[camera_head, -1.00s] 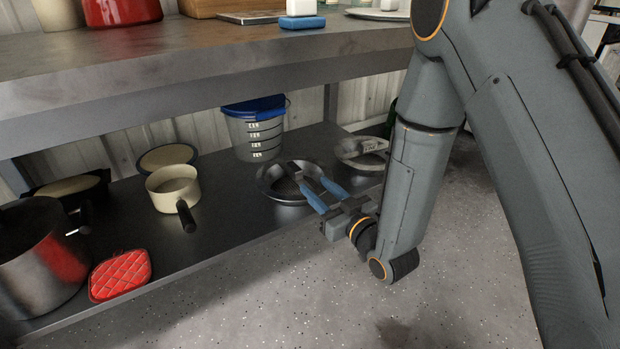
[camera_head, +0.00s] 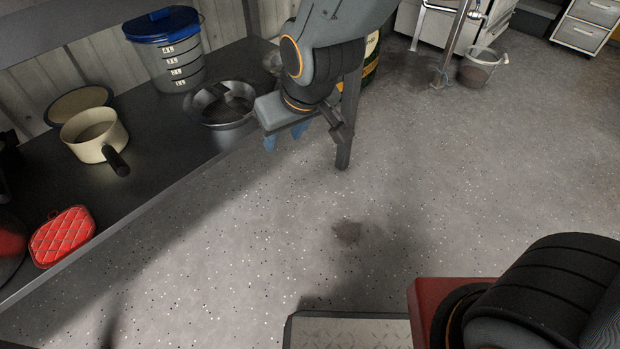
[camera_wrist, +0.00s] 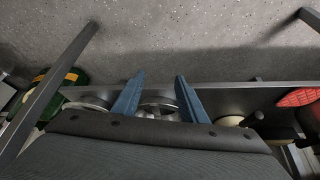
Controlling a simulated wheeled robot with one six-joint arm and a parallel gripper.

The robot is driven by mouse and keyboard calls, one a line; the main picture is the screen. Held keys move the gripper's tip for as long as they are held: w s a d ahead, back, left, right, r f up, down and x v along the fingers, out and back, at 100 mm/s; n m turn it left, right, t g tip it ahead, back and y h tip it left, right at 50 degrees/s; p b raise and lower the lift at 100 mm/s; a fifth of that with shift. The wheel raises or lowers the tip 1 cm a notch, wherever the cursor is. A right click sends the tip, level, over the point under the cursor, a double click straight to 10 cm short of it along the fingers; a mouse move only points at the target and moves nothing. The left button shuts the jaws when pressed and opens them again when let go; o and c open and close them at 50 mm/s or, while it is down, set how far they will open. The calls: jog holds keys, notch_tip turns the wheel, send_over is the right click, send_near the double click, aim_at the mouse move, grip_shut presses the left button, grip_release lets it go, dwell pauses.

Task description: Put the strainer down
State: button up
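A round metal bowl-like vessel (camera_head: 220,104), which appears to be the strainer, rests on the dark lower shelf (camera_head: 160,150) near its front edge. Its inside is dark. It also shows in the wrist view, where its round metal rim (camera_wrist: 158,105) lies beyond and between my fingers. My gripper (camera_head: 284,138) is just right of it, in front of the shelf edge. Its two blue fingers stand apart in the wrist view, with nothing held between them. A second round metal piece (camera_head: 271,62) is partly hidden behind my arm.
A clear bucket with a blue lid (camera_head: 168,50) stands behind the metal vessel. A cream saucepan (camera_head: 94,137) and a red quilted pad (camera_head: 62,236) are to the left. A shelf leg (camera_head: 350,130) stands close right of my gripper.

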jog(key=s+d+r+g+h, duration=0.1)
jog(key=s+d+r+g, duration=0.1)
jog(key=s, duration=0.5)
jog(key=s+d+r+g, duration=0.2)
jog(key=s+d, duration=0.1)
jog(key=s, duration=0.4)
jog(key=shift+s+d+r+m+h, duration=0.15)
jog(key=shift+s+d+m+h, duration=0.15)
jog(key=shift+s+d+h, duration=0.1)
jog(key=shift+a, duration=0.1)
jog(key=d+r+m+p, duration=0.3)
jog(key=d+r+p, duration=0.7)
jog(key=r+p, duration=0.3)
jog(key=d+r+m+h+p, duration=0.1)
jog(key=d+r+m+p, duration=0.2)
jog(key=d+r+p, duration=0.7)
notch_tip(320, 180, up, 3)
jog(key=p, duration=0.8)
jog(key=shift+s+d+r+p, duration=0.15)
jog(key=shift+d+r+p, duration=0.05)
jog(key=shift+d+p, duration=0.2)
